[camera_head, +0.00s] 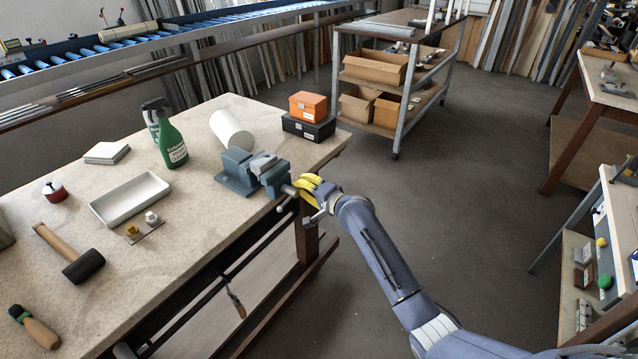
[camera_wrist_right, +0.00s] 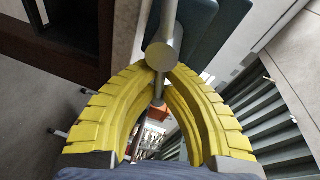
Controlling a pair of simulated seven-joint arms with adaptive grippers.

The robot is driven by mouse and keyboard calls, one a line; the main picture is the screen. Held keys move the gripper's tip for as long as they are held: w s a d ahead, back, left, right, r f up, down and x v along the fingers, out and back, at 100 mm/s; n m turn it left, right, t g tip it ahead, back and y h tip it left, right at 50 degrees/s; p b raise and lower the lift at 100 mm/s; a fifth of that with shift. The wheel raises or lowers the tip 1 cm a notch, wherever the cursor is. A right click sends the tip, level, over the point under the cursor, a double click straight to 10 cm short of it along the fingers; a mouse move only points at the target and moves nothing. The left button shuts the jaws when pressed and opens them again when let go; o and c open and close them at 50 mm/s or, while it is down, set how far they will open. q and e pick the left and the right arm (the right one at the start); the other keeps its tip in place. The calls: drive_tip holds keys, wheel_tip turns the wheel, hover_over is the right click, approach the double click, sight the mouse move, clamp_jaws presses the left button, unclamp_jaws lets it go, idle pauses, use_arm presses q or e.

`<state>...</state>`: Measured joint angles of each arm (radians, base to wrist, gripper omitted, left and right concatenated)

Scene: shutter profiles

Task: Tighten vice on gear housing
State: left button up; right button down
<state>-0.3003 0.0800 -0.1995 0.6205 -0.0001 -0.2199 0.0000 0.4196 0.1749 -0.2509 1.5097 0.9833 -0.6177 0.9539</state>
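The blue-grey vice (camera_head: 238,178) is mounted at the right edge of the workbench. A lighter grey piece (camera_head: 263,162), possibly the gear housing, sits at its jaws; its shape is too small to make out. The vice's grey screw end (camera_wrist_right: 163,52) points at my wrist camera, and a thin handle bar (camera_wrist_right: 158,90) crosses below it. One handle end (camera_head: 280,208) hangs beside the bench edge. My right gripper (camera_head: 298,188) has yellow fingers that come together around the bar at the screw end and look shut on it. My left gripper is not in view.
On the workbench (camera_head: 200,235) are a white roll (camera_head: 230,130), green spray bottle (camera_head: 170,142), white tray (camera_head: 130,198), mallet (camera_head: 72,255) and orange box (camera_head: 308,106). A trolley (camera_head: 398,130) stands behind. The floor right of the bench is clear around my arm.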

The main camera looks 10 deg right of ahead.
drive_tip(key=shift+d+f, duration=0.1)
drive_tip(key=shift+f, duration=0.1)
idle(0.3)
drive_tip(key=c, duration=1.5)
unclamp_jaws()
drive_tip(key=shift+r, duration=0.1)
drive_tip(key=shift+s, duration=0.1)
drive_tip(key=v, duration=1.1)
drive_tip(key=shift+s+d, duration=0.2)
drive_tip(key=shift+s, duration=0.15)
